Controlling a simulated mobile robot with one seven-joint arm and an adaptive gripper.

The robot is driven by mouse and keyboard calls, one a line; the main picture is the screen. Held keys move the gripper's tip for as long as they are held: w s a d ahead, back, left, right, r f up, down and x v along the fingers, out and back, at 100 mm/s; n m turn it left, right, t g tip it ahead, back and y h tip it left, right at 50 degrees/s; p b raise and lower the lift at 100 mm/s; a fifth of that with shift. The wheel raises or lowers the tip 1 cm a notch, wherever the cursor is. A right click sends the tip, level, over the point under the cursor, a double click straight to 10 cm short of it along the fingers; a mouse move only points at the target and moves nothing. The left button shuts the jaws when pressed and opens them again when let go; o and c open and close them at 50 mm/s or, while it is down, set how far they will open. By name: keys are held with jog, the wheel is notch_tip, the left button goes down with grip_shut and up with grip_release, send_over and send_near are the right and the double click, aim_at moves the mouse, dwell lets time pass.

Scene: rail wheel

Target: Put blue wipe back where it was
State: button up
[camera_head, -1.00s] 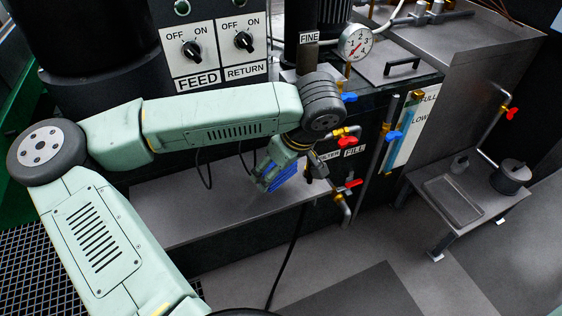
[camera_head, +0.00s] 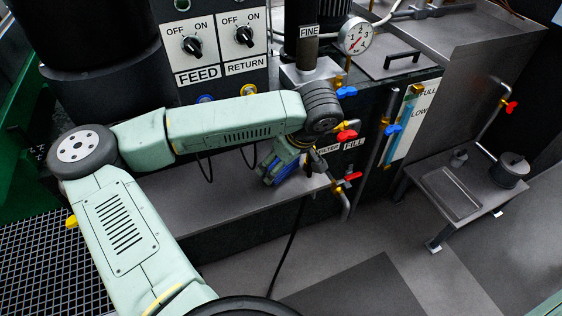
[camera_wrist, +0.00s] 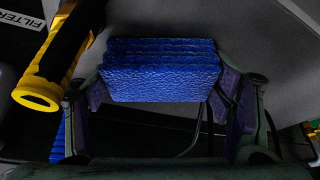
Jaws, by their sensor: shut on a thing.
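The blue wipe (camera_wrist: 160,72) is a folded, textured blue pad. In the wrist view it sits between the two fingers of my gripper (camera_wrist: 165,105), which is shut on it. In the head view my gripper (camera_head: 277,168) is over the grey shelf (camera_head: 220,206), near its right end, below the wrist. Only a small blue part of the wipe (camera_head: 268,176) shows there, the rest hidden by the gripper. I cannot tell whether the wipe touches the shelf.
A yellow and black handle (camera_wrist: 57,62) is close to the left of the wipe in the wrist view. Red-handled valves (camera_head: 347,135) and pipes stand just right of my gripper. A black cable (camera_head: 290,240) hangs in front of the shelf. The shelf's left part is clear.

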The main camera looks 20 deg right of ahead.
jog(key=o, duration=1.1)
jog(key=shift+r+p, duration=0.35)
jog(key=shift+p, duration=0.25)
jog(key=b+v, duration=0.1)
jog(key=v, duration=1)
jog(key=shift+r, duration=0.3)
jog(key=shift+s+d, duration=0.1)
jog(key=shift+s, duration=0.05)
